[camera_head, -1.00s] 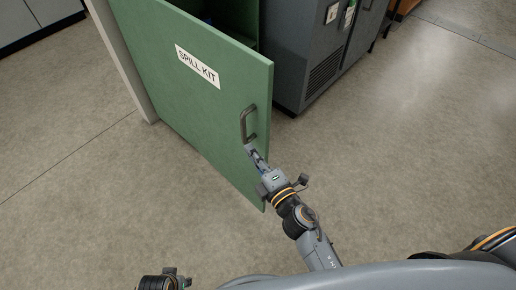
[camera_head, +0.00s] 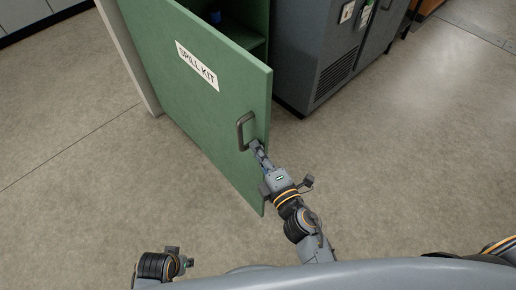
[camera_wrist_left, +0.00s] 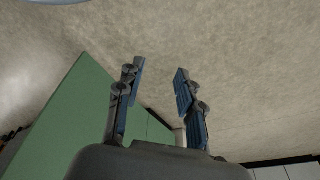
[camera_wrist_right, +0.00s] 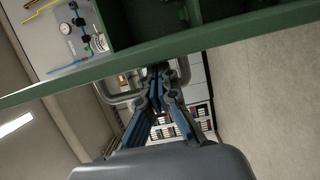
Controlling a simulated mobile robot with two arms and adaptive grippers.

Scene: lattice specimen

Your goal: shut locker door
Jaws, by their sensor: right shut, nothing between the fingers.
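The green locker door (camera_head: 190,110) with a "SPILL KIT" label stands open, its free edge toward me. Its grey bar handle (camera_head: 240,131) is near that edge. My right gripper (camera_head: 256,147) is shut and empty, its fingertips at the handle's lower end by the free edge; whether they touch is unclear. In the right wrist view the fingers (camera_wrist_right: 158,80) overlap the handle (camera_wrist_right: 122,97) and reach the door's green edge (camera_wrist_right: 75,80). My left gripper (camera_head: 187,262) is low at left, away from the door; the left wrist view shows its fingers (camera_wrist_left: 158,85) apart and empty.
The locker's inside shows green shelving and a small blue item (camera_head: 215,17). A grey cabinet (camera_head: 310,60) with a vent stands to the right of the locker. The floor (camera_head: 400,150) is clear at right and at left.

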